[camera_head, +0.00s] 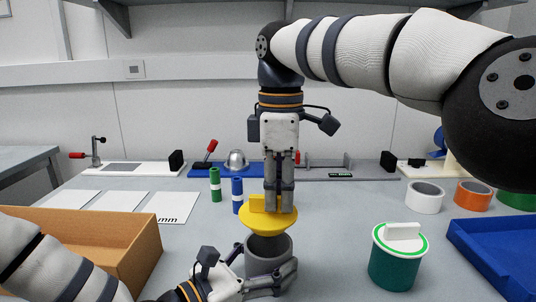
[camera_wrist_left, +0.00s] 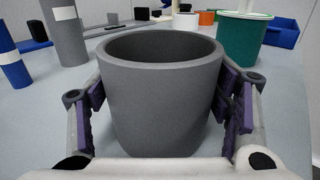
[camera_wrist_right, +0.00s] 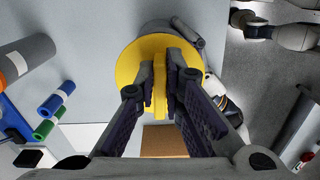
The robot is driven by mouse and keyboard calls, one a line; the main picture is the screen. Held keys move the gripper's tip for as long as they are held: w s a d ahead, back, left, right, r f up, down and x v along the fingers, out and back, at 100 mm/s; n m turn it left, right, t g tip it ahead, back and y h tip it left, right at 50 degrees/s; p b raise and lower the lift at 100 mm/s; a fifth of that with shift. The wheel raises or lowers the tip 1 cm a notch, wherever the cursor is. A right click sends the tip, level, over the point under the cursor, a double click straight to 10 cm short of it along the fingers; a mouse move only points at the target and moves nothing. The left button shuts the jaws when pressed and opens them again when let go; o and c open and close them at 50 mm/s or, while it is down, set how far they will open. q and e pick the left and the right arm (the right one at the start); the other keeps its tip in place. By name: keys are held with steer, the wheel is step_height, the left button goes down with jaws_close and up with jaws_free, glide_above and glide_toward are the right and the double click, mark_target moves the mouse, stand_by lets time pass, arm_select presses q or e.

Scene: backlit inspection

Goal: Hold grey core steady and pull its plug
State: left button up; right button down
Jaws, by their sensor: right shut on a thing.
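The grey core (camera_head: 268,262) is an upright open cup at the front middle of the table. In the left wrist view the core (camera_wrist_left: 160,100) has an open mouth with no plug in it. My left gripper (camera_head: 285,277) has its fingers on either side of the core, with the pads appearing to touch its wall. The yellow plug (camera_head: 266,219) is a round disc with an upright tab, above the core. My right gripper (camera_head: 279,200) points down and is shut on the tab. In the right wrist view the plug (camera_wrist_right: 140,75) hides most of the core.
A green canister with a white lid (camera_head: 393,262) stands right of the core, beside a blue tray (camera_head: 495,250). A cardboard box (camera_head: 100,240) is at left. Blue (camera_head: 237,195) and green (camera_head: 215,184) cylinders stand behind. Tape rolls (camera_head: 425,197) sit at back right.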

arm_select(q)
steer(key=o, duration=0.5)
steer(key=shift+s+f, duration=0.1)
steer(key=shift+f, duration=0.25)
steer(key=shift+c, duration=0.2)
arm_select(e)
steer(key=shift+f, duration=0.1)
arm_select(q)
steer(key=shift+o, duration=0.3)
steer(key=shift+r, duration=0.1)
